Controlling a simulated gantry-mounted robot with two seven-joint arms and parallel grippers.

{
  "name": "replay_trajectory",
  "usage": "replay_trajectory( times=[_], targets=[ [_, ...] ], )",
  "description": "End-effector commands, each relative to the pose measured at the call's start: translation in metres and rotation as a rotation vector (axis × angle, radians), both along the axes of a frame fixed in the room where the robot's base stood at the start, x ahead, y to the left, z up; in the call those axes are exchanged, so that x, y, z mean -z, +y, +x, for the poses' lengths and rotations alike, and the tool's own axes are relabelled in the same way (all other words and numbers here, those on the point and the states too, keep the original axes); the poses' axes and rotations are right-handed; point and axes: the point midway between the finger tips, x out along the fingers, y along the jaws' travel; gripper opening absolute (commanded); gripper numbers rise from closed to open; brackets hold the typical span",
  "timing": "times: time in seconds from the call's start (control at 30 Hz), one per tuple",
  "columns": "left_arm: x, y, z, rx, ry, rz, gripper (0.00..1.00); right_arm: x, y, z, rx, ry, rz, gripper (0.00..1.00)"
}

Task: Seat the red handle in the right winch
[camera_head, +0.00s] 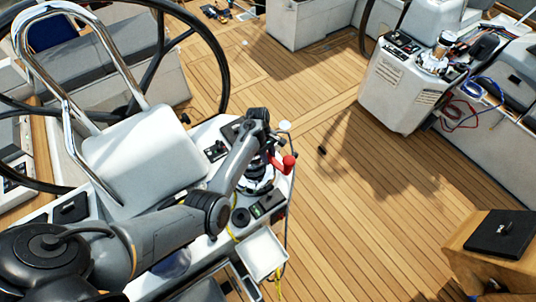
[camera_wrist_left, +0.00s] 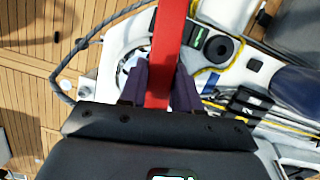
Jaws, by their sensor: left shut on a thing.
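The red handle (camera_head: 285,163) shows beside my left gripper (camera_head: 266,158) in the head view, its knob end sticking out to the right. In the left wrist view, its red bar (camera_wrist_left: 165,50) runs between the two dark fingers of my left gripper (camera_wrist_left: 161,88), which are shut on it. A silver winch (camera_head: 258,184) stands on the near console, just below the gripper and partly hidden by it. I cannot tell whether the handle touches this winch. Another silver winch (camera_head: 436,60) stands on the far console at the upper right. My right gripper is not in view.
A steering wheel (camera_head: 222,70) and a chrome rail (camera_head: 95,35) stand left of the near console. A white tray (camera_head: 262,254) and yellow line lie at its front. A wooden box with a black pad (camera_head: 499,233) is at the lower right. The teak deck (camera_head: 340,200) between is mostly clear.

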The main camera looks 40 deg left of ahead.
Motion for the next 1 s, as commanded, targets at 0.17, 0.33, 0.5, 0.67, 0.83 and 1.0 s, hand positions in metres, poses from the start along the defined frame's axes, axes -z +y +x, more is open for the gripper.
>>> replay_trajectory(
  times=[0.17, 0.33, 0.5, 0.67, 0.83, 1.0],
  targets=[
    [0.0048, 0.0006, 0.0009, -0.001, -0.003, 0.001, 0.00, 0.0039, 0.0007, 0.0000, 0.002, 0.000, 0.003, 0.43],
    [0.0070, 0.0007, 0.0010, -0.001, -0.003, 0.002, 0.00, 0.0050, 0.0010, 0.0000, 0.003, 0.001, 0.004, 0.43],
    [0.0069, 0.0007, 0.0010, -0.001, -0.003, 0.002, 0.00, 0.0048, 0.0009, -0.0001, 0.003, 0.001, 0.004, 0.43],
    [0.0070, 0.0006, 0.0009, -0.001, -0.003, 0.002, 0.00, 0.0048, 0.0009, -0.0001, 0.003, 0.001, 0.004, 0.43],
    [0.0078, 0.0006, 0.0009, -0.001, -0.003, 0.001, 0.00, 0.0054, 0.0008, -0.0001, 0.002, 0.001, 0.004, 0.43],
    [0.0098, 0.0005, 0.0009, -0.001, -0.003, 0.001, 0.00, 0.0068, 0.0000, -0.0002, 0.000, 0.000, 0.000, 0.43]
  ],
)
